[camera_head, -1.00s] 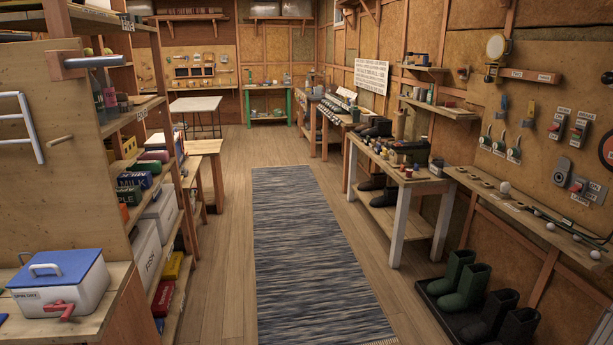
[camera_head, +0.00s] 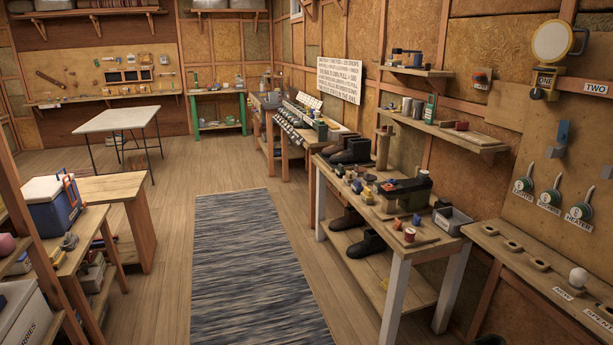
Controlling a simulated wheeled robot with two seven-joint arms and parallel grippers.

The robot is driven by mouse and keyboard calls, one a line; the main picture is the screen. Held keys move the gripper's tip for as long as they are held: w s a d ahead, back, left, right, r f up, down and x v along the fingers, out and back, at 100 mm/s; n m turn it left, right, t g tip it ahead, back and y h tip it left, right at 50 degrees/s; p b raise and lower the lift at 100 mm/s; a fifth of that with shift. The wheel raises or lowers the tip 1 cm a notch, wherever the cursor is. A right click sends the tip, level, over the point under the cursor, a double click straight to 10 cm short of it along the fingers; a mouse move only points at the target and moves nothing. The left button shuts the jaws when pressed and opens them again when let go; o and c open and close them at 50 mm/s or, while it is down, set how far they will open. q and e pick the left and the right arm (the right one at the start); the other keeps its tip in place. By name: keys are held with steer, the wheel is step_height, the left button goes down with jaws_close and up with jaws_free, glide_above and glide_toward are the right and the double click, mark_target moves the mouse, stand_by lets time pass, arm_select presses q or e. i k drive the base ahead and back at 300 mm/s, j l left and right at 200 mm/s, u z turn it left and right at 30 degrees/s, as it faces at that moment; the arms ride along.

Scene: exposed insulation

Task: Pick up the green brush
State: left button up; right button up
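I cannot make out a green brush for certain in the head view. The white-legged workbench (camera_head: 398,285) at right of centre carries a dark green, blocky object (camera_head: 404,191) among small parts, too small to identify. A green-framed table (camera_head: 218,127) stands at the far wall with small items on it. Neither of my grippers shows in the head view.
A striped rug (camera_head: 255,270) lies along the clear floor in the middle. A wooden bench (camera_head: 122,187) and a cool box (camera_head: 48,205) are at left. A wall shelf (camera_head: 445,132) and a narrow ledge (camera_head: 525,268) line the right wall.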

mark_target(340, 171)
steer(key=i, duration=2.6)
